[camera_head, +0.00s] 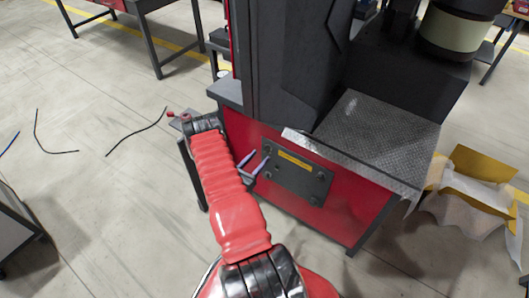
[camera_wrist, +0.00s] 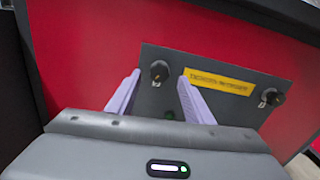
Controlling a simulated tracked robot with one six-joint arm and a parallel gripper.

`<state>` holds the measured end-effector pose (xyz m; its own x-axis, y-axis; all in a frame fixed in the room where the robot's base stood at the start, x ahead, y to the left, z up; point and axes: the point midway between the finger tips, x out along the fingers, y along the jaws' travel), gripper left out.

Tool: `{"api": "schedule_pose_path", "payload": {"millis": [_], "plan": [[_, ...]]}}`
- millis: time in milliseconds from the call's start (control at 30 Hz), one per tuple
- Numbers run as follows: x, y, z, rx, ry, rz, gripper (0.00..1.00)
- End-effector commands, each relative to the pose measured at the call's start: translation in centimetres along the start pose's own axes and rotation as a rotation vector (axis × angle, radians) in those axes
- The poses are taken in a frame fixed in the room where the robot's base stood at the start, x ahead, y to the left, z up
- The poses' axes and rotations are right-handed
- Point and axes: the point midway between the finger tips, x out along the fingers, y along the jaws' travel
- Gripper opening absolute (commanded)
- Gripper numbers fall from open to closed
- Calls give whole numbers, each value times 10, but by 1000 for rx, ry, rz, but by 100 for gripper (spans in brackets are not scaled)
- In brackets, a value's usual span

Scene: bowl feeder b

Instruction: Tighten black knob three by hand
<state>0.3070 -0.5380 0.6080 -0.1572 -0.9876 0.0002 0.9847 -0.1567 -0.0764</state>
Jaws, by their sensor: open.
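A dark grey panel (camera_head: 296,178) with a yellow label is fixed to the red front of the machine; it also shows in the wrist view (camera_wrist: 215,105). A black knob (camera_wrist: 158,71) is at the panel's upper left, left of the label. Another black knob (camera_wrist: 270,97) is at the right; a small mark beside it is unreadable. I cannot tell which knob is number three. My gripper (camera_head: 261,155) is open with pale purple fingers. In the wrist view the fingertips (camera_wrist: 160,74) appear on either side of the upper-left knob; contact is not clear. The lower panel is hidden by my gripper.
A ridged metal plate (camera_head: 375,135) juts out above the panel at the right. A yellow-edged open box (camera_head: 470,195) stands on the floor to the right. Black cables (camera_head: 135,133) lie on the floor at left. A grey workbench (camera_head: 15,225) stands at the left edge.

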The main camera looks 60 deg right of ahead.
Motion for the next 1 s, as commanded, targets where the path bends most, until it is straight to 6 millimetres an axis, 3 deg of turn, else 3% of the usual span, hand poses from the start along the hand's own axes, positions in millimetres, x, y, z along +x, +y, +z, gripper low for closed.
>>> {"api": "schedule_pose_path", "payload": {"millis": [100, 300, 667, 1000], "plan": [[20, -1, 0, 1, 0, -3, 47], [40, -1, 0, 0, 0, -2, 47], [46, 0, 0, -1, 1, 0, 47], [46, 0, 0, -1, 0, 0, 24]]}}
